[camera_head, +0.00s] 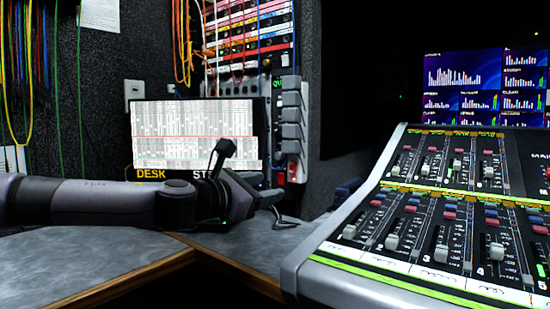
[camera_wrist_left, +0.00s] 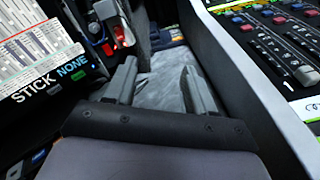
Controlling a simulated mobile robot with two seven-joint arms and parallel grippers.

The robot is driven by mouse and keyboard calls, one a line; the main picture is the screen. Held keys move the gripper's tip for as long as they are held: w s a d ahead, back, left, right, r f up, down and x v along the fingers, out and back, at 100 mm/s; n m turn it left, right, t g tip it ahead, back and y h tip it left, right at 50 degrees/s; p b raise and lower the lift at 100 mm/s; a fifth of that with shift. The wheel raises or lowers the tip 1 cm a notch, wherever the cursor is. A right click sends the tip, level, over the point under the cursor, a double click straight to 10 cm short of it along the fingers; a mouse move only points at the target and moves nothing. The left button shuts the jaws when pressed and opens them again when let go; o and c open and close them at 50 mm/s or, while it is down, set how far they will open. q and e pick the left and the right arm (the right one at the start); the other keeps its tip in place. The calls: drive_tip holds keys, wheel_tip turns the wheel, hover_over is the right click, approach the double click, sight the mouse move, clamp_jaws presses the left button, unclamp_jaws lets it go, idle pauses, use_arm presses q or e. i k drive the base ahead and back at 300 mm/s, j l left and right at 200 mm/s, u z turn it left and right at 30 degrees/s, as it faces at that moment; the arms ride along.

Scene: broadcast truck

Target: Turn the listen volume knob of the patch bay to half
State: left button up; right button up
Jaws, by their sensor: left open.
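The patch bay (camera_head: 250,30) is likely the upright rack at the back, with several rows of coloured strips and sockets and orange cables at its left. I cannot tell the listen volume knob apart at this size. My left gripper (camera_head: 268,198) is low over the desk, in front of the screen and well below the rack rows. In the left wrist view my left gripper (camera_wrist_left: 160,68) has its two fingers apart, with nothing between them but grey desk surface behind. My right gripper is in neither view.
A screen (camera_head: 195,130) marked "DESK" stands behind my left arm. A sloped mixing console (camera_head: 330,257) with faders fills the right side. The grey desk (camera_head: 80,258) is clear at front left.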

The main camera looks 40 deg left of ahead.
sight(278, 156)
drive_tip(key=i+j, duration=0.65)
drive_tip(key=j, duration=0.3)
